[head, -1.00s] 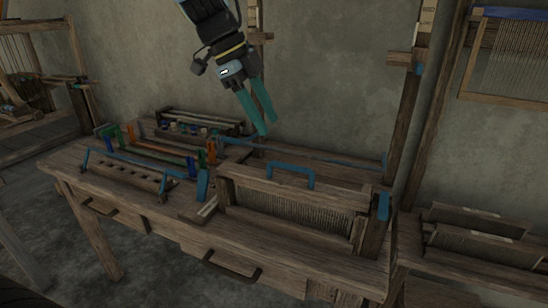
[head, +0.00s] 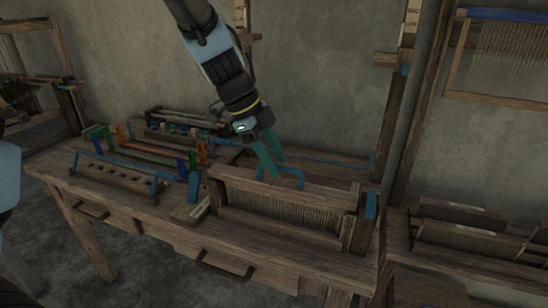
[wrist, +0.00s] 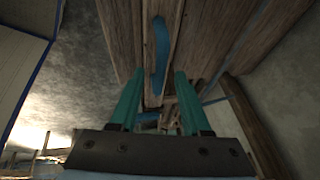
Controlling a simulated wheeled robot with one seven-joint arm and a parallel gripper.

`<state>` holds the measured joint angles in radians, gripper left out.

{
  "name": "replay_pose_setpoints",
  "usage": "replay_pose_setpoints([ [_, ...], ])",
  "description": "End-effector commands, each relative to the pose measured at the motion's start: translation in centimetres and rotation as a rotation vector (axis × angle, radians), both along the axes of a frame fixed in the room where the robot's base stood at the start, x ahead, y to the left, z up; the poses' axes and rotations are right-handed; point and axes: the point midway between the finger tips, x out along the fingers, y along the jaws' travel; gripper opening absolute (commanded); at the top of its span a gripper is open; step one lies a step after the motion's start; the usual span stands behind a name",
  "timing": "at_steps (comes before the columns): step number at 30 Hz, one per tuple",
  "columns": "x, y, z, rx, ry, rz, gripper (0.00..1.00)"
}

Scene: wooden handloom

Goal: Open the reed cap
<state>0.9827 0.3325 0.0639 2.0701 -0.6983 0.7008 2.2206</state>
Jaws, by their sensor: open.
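The reed cap (head: 325,195) is a wooden bar along the top of the reed frame, with a blue arched handle (head: 300,177) on it. In the head view the reed cap lies level over the reed (head: 285,222). My gripper (head: 279,168) points down, with teal fingers apart and empty, at the left part of the handle. The fingers overlap the handle in the picture; I cannot tell if they touch it. In the wrist view a blue strip, apparently the handle (wrist: 160,48), lies ahead between the fingertips (wrist: 159,73).
A blue-ended rack (head: 125,172) and colored pegs stand on the table's left side. A blue post (head: 371,205) stands at the reed frame's right end. A drawer handle (head: 225,266) is on the table front. More reeds (head: 470,235) lie on a bench at right.

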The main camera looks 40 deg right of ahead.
Motion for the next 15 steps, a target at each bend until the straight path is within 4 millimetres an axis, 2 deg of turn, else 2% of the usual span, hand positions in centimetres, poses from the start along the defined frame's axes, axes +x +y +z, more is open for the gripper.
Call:
replay_pose_setpoints([
  [2, 0.00, 0.00, 0.01, 0.000, 0.000, 0.000, 0.42],
  [13, 0.02, 0.01, 0.03, 0.000, 0.000, 0.000, 0.00],
  [15, 0.02, 0.01, 0.03, 0.000, 0.000, 0.000, 0.00],
])
